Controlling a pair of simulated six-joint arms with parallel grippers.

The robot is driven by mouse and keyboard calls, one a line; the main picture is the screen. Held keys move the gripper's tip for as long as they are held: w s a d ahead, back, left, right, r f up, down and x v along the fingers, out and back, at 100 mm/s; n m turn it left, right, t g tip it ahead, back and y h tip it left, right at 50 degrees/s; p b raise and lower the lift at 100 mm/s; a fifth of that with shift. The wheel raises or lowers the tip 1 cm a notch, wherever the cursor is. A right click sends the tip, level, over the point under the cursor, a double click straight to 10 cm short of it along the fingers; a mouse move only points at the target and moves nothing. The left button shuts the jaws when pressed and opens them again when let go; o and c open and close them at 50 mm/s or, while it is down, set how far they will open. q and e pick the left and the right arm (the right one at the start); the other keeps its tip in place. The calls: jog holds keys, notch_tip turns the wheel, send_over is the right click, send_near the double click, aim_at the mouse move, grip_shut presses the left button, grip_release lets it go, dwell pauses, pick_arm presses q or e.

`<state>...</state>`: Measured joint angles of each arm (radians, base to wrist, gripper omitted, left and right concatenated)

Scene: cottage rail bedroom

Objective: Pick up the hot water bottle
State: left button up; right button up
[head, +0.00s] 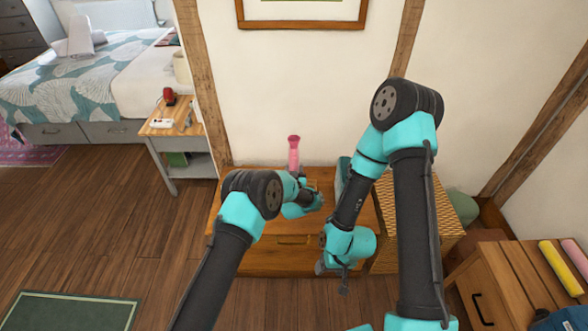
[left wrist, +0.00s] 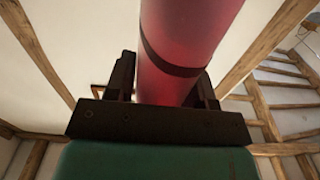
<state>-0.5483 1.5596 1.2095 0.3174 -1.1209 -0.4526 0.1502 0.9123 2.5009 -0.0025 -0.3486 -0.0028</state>
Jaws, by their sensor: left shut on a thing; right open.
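The pink hot water bottle (head: 293,152) shows upright, flared end up, at the back of the wooden chest (head: 283,262) in the head view. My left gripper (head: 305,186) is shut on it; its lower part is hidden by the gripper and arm. In the left wrist view the bottle (left wrist: 182,45) fills the space between the two dark fingers (left wrist: 165,85), with a dark band around it. I cannot tell whether its base touches the chest. My right gripper (head: 332,272) is open and empty, pointing down over the front right of the chest.
A teal item (head: 342,174) is partly hidden behind my right arm. A wicker basket (head: 432,205) stands to the right. A wooden cabinet (head: 487,300) carries a yellow roll (head: 560,268) and a pink roll. A bedside table (head: 155,130) and bed (head: 60,95) are at left.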

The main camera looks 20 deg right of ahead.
aim_at(294, 146)
pick_arm(q)
jog(key=shift+c, duration=1.4)
jog(key=shift+r, duration=0.1)
notch_tip(294, 146, up, 10)
